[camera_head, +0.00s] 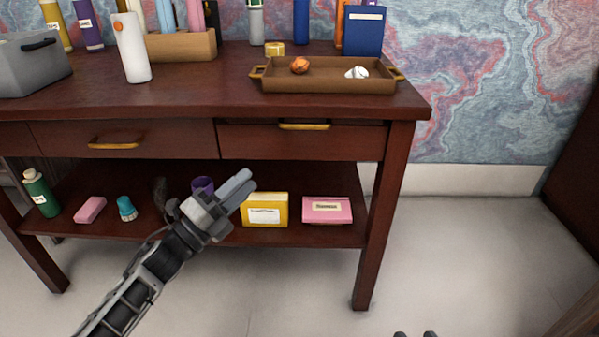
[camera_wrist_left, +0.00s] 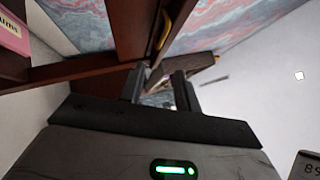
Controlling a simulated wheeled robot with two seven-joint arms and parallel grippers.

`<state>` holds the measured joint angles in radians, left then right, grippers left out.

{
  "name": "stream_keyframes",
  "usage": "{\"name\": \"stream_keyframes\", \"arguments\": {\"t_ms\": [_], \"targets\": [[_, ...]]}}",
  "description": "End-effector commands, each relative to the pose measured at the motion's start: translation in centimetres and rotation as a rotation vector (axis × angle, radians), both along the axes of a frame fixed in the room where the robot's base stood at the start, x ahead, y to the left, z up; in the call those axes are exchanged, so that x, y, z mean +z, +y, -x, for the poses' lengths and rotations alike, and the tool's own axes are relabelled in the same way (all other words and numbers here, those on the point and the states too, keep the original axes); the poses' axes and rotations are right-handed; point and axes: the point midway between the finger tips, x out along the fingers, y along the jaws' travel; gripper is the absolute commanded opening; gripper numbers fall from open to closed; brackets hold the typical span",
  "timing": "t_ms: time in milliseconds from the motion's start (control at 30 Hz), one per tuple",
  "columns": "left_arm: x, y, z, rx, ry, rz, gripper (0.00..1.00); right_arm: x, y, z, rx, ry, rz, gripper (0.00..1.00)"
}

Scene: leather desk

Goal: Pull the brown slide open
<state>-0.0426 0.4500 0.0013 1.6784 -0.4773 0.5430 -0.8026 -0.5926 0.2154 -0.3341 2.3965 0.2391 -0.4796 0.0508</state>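The brown desk has two brown drawers. The right drawer (camera_head: 340,143) has a gold handle (camera_head: 303,127) at its top edge, with a dark gap behind it. The left drawer (camera_head: 170,139) looks closed and has a gold handle (camera_head: 113,145) on its front. My left gripper (camera_head: 248,181) is in front of the desk, below the drawers, pointing up and right. It is empty and touches no handle. In the left wrist view its two fingers (camera_wrist_left: 160,84) are apart, and a gold handle (camera_wrist_left: 163,32) shows beyond them. Two tips of my right gripper (camera_head: 415,335) show at the bottom edge, apart.
A brown tray (camera_head: 275,87) stands on the desktop above the right drawer. A yellow box (camera_head: 265,210) and a pink box (camera_head: 327,210) stand on the lower shelf near my left gripper. The desk's right front leg (camera_head: 385,220) is beside them. The floor to the right is clear.

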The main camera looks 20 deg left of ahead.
Motion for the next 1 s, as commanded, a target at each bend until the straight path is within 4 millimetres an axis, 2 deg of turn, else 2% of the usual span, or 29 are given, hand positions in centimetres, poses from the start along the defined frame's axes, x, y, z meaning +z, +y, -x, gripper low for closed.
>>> {"name": "stream_keyframes", "arguments": {"t_ms": [33,200,367,800,1000], "targets": [[-0.8,0.3,-0.3,-0.003,-0.045,-0.049,0.32,-1.0,0.2,0.0,0.006,-0.010,-0.011,0.36],[-0.1,0.3,-0.8,-0.010,-0.112,-0.125,0.32,-0.8,0.4,0.1,0.013,-0.018,-0.028,0.36],[0.9,-0.7,-2.4,-0.012,-0.117,-0.127,0.32,-0.6,0.5,0.1,0.014,-0.019,-0.037,0.36],[4.4,-5.5,-9.7,-0.011,-0.113,-0.121,0.32,-0.5,0.7,0.0,0.016,-0.026,-0.084,0.36],[5.5,-7.0,-11.9,-0.011,-0.110,-0.120,0.32,-0.5,0.8,0.1,0.018,-0.025,-0.102,0.36]]}}
